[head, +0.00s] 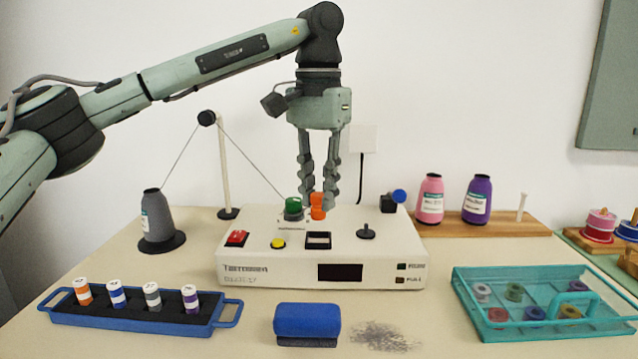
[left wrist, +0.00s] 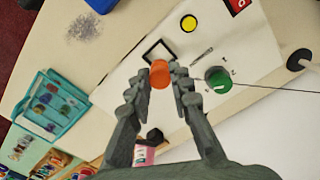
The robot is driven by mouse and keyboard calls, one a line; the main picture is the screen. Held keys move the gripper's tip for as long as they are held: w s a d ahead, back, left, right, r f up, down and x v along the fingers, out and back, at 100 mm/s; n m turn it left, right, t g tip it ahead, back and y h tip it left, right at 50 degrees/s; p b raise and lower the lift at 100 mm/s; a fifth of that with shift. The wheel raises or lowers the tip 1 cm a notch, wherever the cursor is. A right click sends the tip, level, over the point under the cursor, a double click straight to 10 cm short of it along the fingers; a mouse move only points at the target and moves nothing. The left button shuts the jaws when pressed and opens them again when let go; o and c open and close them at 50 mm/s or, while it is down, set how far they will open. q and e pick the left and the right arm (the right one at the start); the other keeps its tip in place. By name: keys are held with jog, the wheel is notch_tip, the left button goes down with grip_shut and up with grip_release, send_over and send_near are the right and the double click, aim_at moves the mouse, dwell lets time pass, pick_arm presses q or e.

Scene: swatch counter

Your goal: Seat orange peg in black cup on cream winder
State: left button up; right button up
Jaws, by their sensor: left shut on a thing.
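The orange peg (head: 318,212) is between the fingertips of my left gripper (head: 318,204), over the back part of the cream winder (head: 300,276). In the left wrist view, the peg (left wrist: 160,75) shows end-on between the two fingers of my left gripper (left wrist: 161,82). The gripper is shut on it and points down. I cannot tell whether the peg touches the winder. I cannot make out a black cup under it; the peg and fingers may hide it. My right gripper is not in view.
A green knob (head: 293,206) stands close left of the peg, and a black spindle (head: 366,233) to its right. A thread runs from the grey cone (head: 158,216) over a post (head: 225,170). A blue tray (head: 145,308) and a teal tray (head: 468,313) stand in front.

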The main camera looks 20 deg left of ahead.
aim_at(318, 217)
pick_arm(q)
jog(key=shift+f, duration=1.65)
jog(key=shift+f+b, duration=0.3)
jog(key=shift+f, duration=0.25)
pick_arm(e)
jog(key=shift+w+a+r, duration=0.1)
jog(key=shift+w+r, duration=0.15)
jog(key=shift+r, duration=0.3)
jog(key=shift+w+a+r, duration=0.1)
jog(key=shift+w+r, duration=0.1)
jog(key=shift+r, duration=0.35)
pick_arm(q)
jog(key=o, duration=0.9)
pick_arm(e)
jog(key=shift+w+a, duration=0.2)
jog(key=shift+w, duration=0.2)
